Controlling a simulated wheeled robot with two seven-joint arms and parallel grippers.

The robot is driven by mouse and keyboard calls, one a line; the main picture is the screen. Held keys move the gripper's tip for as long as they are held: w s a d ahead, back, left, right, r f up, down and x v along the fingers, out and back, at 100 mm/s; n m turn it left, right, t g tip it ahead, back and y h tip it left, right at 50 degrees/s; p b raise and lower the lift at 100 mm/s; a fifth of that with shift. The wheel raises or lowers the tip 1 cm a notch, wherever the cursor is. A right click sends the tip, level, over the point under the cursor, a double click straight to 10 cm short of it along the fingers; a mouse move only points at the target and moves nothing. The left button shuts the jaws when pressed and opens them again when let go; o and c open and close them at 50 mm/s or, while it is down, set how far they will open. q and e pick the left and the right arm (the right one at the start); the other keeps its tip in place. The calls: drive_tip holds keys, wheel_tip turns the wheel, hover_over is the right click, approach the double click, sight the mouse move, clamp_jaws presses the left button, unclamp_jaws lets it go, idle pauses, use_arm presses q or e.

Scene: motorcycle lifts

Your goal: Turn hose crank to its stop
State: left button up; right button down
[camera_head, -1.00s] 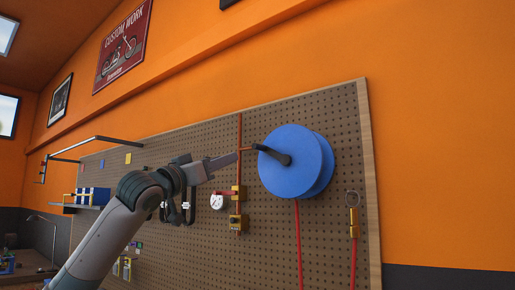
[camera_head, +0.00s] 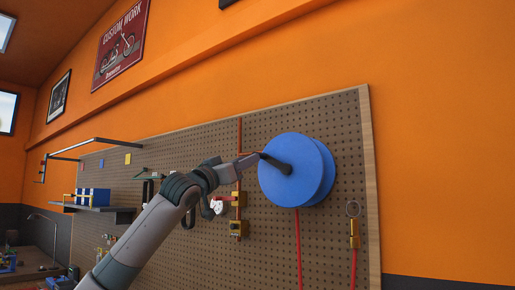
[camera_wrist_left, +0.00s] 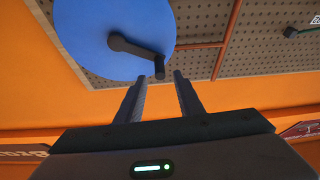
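The blue hose reel (camera_head: 312,180) is mounted on the pegboard, and its black crank (camera_head: 281,166) points up and left from the hub. My left gripper (camera_head: 256,158) reaches in from the left, its tips close to the crank's outer end. In the left wrist view the reel (camera_wrist_left: 105,35) fills the top left, and the crank's handle (camera_wrist_left: 159,67) points toward me. My left gripper (camera_wrist_left: 160,78) is open there, its two fingers apart with the handle's end at or just beyond the gap between the tips. I cannot tell whether they touch. My right gripper is not in view.
The pegboard (camera_head: 338,232) carries a copper-coloured pipe (camera_head: 239,136) with brass valves (camera_head: 238,227) left of the reel, close to my left arm. A red hose (camera_head: 299,250) hangs below the reel. A brass fitting (camera_head: 354,240) hangs at right. A shelf (camera_head: 98,207) stands out at left.

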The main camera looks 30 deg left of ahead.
sight(270, 162)
use_arm(q)
drive_tip(key=p+x, duration=0.2)
drive_tip(key=x, duration=0.3)
drive_tip(key=shift+w+r+p, duration=0.25)
drive_tip(key=shift+p, duration=0.1)
drive_tip(key=shift+w+d+r+p, duration=0.15)
drive_tip(key=shift+w+p, duration=0.15)
drive_tip(key=shift+w, duration=0.4)
clamp_jaws()
